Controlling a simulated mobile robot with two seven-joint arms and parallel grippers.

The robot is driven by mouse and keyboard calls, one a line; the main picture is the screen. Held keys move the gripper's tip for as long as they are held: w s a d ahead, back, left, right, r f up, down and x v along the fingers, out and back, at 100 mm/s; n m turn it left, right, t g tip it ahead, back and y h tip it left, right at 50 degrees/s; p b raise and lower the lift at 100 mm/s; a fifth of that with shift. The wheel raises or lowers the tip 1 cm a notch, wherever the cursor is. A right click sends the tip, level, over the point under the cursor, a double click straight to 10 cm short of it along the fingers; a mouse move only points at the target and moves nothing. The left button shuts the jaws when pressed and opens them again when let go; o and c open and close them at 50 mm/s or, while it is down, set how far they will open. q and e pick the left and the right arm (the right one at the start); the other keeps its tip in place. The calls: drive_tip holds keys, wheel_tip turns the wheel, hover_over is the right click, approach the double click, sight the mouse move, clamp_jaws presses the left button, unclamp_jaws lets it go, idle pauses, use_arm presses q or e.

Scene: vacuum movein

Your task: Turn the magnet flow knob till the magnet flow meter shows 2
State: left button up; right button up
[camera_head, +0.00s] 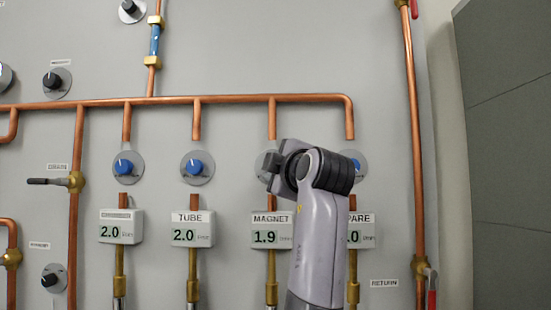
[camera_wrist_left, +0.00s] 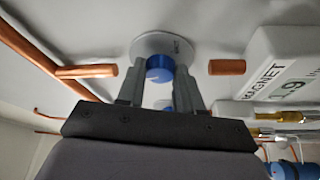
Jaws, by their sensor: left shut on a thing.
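The magnet flow meter (camera_head: 265,237) reads 1.9 in the head view, under its MAGNET label. Its white box also shows at the right of the left wrist view (camera_wrist_left: 279,62), turned on its side. The blue magnet flow knob (camera_wrist_left: 159,66) sits on a round pale plate on the panel. My left gripper (camera_wrist_left: 161,82) is shut on this knob, with one finger on each side. In the head view my left gripper (camera_head: 272,167) covers the knob and most of its plate. My right gripper is in neither view.
The TUBE knob (camera_head: 194,167) is to the left and the spare knob (camera_head: 358,165) is partly hidden behind my wrist. The TUBE meter (camera_head: 192,232) reads 2.0. A copper pipe (camera_head: 200,100) runs above the knobs. A red-handled valve (camera_head: 431,285) is at right.

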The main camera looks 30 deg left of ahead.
use_arm(q)
drive_tip(key=shift+r+n+g+h, duration=0.15)
drive_tip(key=shift+n+g+h, duration=0.4)
drive_tip(key=shift+n, duration=1.2)
drive_tip(key=shift+r+n+g+h, duration=0.15)
drive_tip(key=shift+n+g+h, duration=0.35)
drive_tip(key=shift+n, duration=1.25)
drive_tip(key=shift+t, duration=0.25)
drive_tip(key=shift+h, duration=0.25)
drive_tip(key=o, duration=1)
drive_tip(key=shift+o, duration=0.2)
drive_tip(key=shift+s, duration=0.1)
